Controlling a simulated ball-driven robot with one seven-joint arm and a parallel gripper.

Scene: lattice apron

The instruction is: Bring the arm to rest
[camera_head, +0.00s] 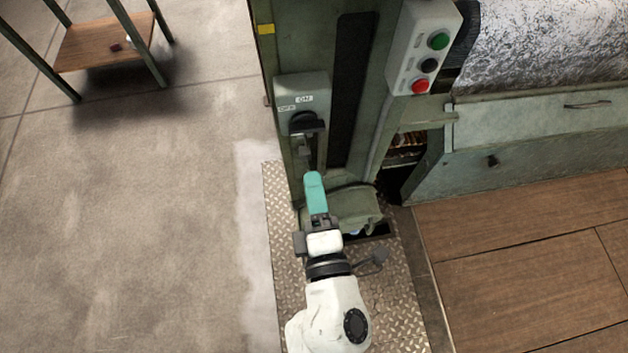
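My arm reaches up from the bottom centre, over the metal floor plate. My gripper (316,200) is at its end, pointing away toward the green machine column (350,90). A teal piece (314,188) shows at the gripper's tip; I cannot tell whether it is a finger or a held thing. The gap between the fingers does not show. In the picture the tip lies below a grey switch box (302,88) with ON and OFF labels and a black handle (306,123). I cannot tell whether the tip touches anything.
A control box (423,50) with green, black and red buttons is on the column. A rounded green housing (350,206) is close beside the gripper. A wooden platform (530,262) lies to the right. Open concrete floor (150,210) lies left, with a shelf stand (103,45) at upper left.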

